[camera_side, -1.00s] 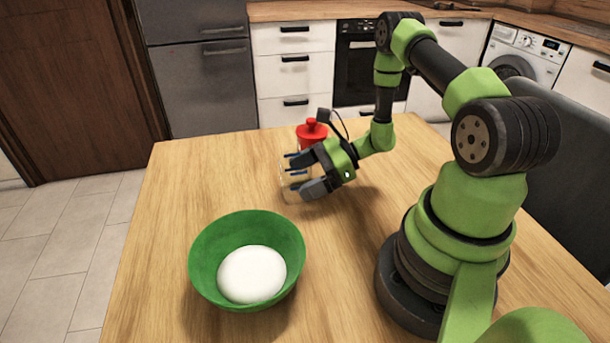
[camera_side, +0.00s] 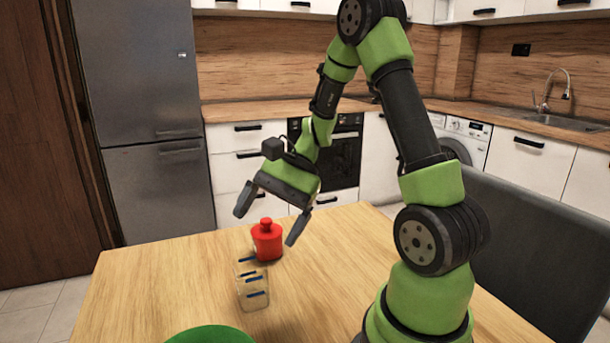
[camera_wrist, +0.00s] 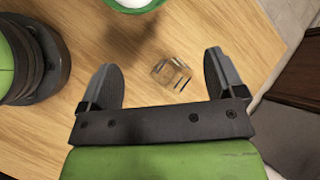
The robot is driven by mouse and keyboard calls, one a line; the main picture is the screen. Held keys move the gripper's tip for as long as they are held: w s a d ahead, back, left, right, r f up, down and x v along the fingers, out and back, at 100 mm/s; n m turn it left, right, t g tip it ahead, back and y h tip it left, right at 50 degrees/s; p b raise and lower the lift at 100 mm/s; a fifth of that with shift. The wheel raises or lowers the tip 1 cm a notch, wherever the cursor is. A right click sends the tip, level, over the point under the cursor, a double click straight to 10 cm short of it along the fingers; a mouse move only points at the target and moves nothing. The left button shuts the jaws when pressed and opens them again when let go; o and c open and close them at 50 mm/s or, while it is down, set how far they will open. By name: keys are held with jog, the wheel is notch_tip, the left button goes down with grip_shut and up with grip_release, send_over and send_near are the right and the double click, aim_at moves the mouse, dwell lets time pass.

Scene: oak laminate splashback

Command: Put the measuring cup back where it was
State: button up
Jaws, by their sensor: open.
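The measuring cup (camera_side: 253,291) is clear with dark blue marks and stands on the wooden table, in front of a red lidded pot. It also shows in the wrist view (camera_wrist: 172,74), below and between my spread fingers. My gripper (camera_side: 268,230) is open and empty, raised well above the table and the cup. In the wrist view my gripper (camera_wrist: 165,85) has both fingers wide apart with nothing between them.
The red pot (camera_side: 267,241) stands just behind the cup. A green bowl (camera_side: 210,335) is at the bottom edge of the side view; its white content shows in the wrist view (camera_wrist: 132,3). The table (camera_side: 130,290) is clear to the left. A dark chair (camera_side: 520,230) stands at the right.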

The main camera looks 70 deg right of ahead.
jog(key=s+a+r+n+t+h, duration=0.2)
jog(key=s+a+r+n+h, duration=0.1)
jog(key=s+a+r+n, duration=0.1)
jog(key=s+a+r+n+t+h, duration=0.2)
jog(key=s+a+r+n+h, duration=0.1)
jog(key=s+r+n, duration=0.3)
jog(key=shift+a+r+n, duration=0.6)
jog(key=shift+r+n, duration=0.6)
jog(key=shift+r, duration=0.1)
